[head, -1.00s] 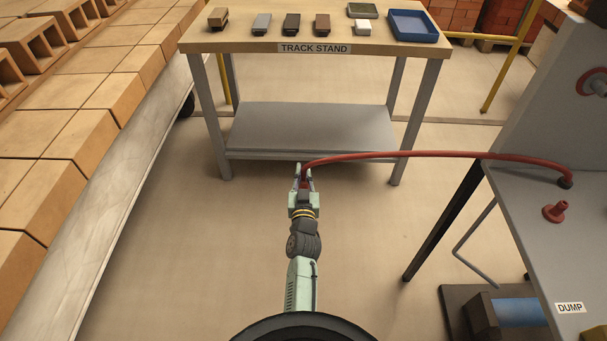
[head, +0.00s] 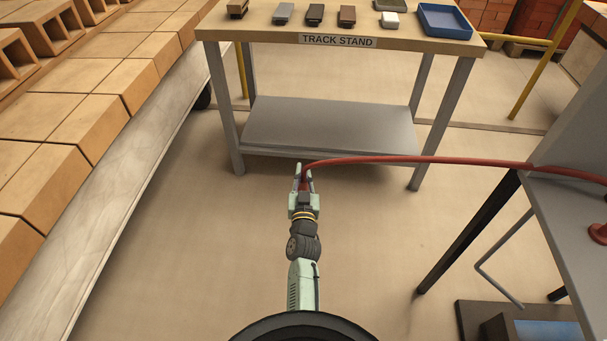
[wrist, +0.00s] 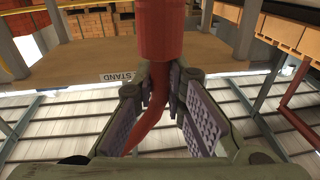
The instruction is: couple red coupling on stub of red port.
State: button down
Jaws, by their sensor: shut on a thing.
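My gripper (head: 303,174) is shut on the red coupling, out in front of me over the floor, before the track stand. In the wrist view the coupling (wrist: 160,32) is a thick red cylinder rising beyond the fingers. Its red hose (wrist: 155,115) bends down between the two ridged finger pads. In the head view the hose (head: 430,159) runs right to the grey bench. The round red port on the upright panel, seen earlier, is outside the head view now. I cannot make out its stub in either current view.
The track stand (head: 340,41) holds several small blocks and a blue tray (head: 445,22). The grey bench (head: 570,220) stands at right, with a red fitting (head: 598,234) cut by the picture edge. Brick rows (head: 70,130) line the left.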

jog(key=shift+m+t, duration=0.5)
jog(key=shift+t, duration=0.2)
